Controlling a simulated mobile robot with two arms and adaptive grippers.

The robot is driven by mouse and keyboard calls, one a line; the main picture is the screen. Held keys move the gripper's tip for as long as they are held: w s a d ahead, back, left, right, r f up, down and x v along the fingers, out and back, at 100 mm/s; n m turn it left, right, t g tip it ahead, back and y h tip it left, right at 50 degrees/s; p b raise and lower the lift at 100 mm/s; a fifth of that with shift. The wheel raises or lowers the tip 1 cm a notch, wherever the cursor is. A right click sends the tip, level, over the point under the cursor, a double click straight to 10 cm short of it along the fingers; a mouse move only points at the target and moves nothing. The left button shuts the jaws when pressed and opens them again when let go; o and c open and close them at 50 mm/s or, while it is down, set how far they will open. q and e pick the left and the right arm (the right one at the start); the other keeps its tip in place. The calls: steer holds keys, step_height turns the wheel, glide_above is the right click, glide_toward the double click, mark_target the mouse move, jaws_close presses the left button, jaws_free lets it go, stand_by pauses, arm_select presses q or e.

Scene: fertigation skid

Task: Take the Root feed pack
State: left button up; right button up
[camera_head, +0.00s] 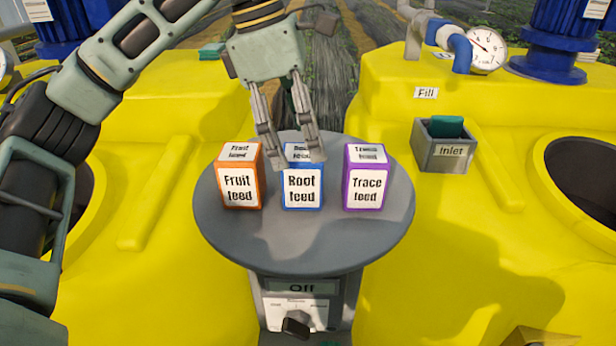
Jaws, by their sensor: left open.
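The Root feed pack (302,188) is a blue box with a white label. It stands upright in the middle of a round grey table (290,245). My left gripper (296,158) comes down from above with its fingers open over the top of this pack. The fingers hide part of the pack's top face. I cannot tell whether they touch it. An orange Fruit feed pack (240,186) stands to its left and a purple Trace feed pack (366,188) to its right. My right gripper is not in view.
Yellow tanks flank the table, with dark round openings. A grey Inlet box (443,150) holding a green item sits at the right. A pressure gauge (486,50) is at the upper right. Below the table is a panel marked Off (300,287) with a dark knob (296,327).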

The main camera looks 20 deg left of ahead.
mark_target(302, 154)
arm_select(q)
steer(key=shift+s+f, duration=0.25)
steer(key=shift+f, duration=0.2)
steer(key=shift+s+f+b, duration=0.2)
steer(key=shift+f+b, duration=0.1)
steer(key=shift+b, duration=0.25)
steer(key=shift+f, duration=0.15)
steer(key=shift+w+d+f, duration=0.1)
steer(key=shift+w+f, duration=0.1)
steer(key=shift+f, duration=0.15)
steer(key=shift+w+d+f+p, duration=0.15)
steer(key=shift+w+f+p, duration=0.05)
steer(key=shift+f, duration=0.25)
steer(key=shift+w+d+f+p, duration=0.1)
steer(key=shift+w+f+p, duration=0.1)
steer(key=shift+f, duration=0.25)
steer(key=shift+f+p, duration=0.35)
steer(key=p+x, duration=0.1)
steer(key=x, duration=0.2)
steer(key=shift+w+f+p, duration=0.1)
steer(key=shift+f+p, duration=0.2)
steer(key=shift+p, duration=0.1)
steer(key=shift+w+d+f, duration=0.15)
steer(key=shift+f, duration=0.3)
steer(key=shift+r, duration=0.1)
steer(key=c, duration=1.6)
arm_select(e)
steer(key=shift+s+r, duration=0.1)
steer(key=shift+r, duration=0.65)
